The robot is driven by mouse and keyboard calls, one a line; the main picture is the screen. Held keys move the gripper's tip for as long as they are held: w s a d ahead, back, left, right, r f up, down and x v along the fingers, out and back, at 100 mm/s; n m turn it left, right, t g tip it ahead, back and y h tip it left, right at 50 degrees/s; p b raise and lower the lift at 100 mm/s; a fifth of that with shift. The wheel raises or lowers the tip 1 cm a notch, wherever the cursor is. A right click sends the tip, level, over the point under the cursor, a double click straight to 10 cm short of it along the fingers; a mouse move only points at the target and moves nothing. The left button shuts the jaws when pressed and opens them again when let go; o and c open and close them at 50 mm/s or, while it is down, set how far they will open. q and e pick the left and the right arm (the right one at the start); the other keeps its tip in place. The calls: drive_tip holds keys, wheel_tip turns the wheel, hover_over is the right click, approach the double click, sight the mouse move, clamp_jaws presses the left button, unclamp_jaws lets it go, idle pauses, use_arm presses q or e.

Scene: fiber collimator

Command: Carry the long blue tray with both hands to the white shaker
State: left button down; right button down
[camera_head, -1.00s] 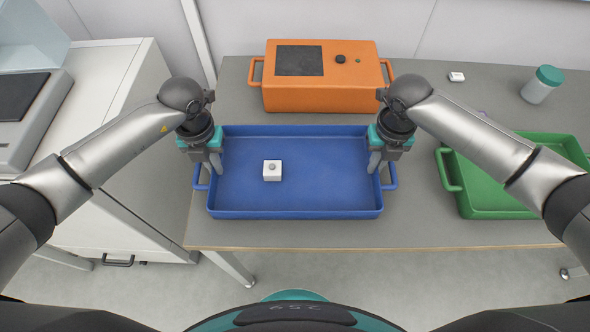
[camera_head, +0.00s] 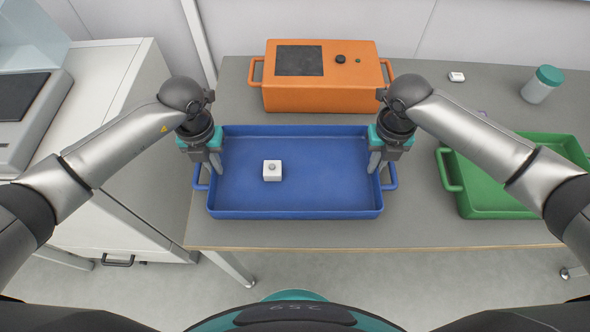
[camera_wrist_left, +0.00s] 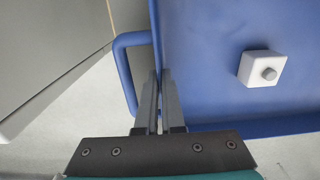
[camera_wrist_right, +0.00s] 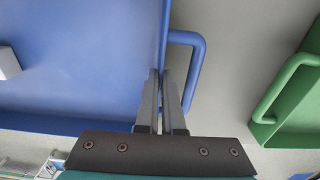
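The long blue tray (camera_head: 320,180) is on the grey table, level, with a loop handle at each end. My left gripper (camera_head: 214,168) is at its left end; in the left wrist view its fingers (camera_wrist_left: 158,78) are close together with the tray's end wall between them, beside the handle (camera_wrist_left: 128,70). My right gripper (camera_head: 375,166) is at the right end; in the right wrist view its fingers (camera_wrist_right: 162,78) straddle that end wall likewise, beside the handle (camera_wrist_right: 197,65). A pale device with a dark plate (camera_head: 18,95) stands at far left; it may be the white shaker.
A small white block with a grey knob (camera_head: 272,172) sits in the tray. An orange box (camera_head: 320,98) stands close behind. A green tray (camera_head: 490,190) is to the right, with a teal-lidded jar (camera_head: 540,85) behind it. A white cabinet (camera_head: 110,85) stands left of the table.

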use_arm(q)
drive_tip(key=shift+r, duration=0.15)
use_arm(e)
drive_tip(key=shift+r, duration=0.15)
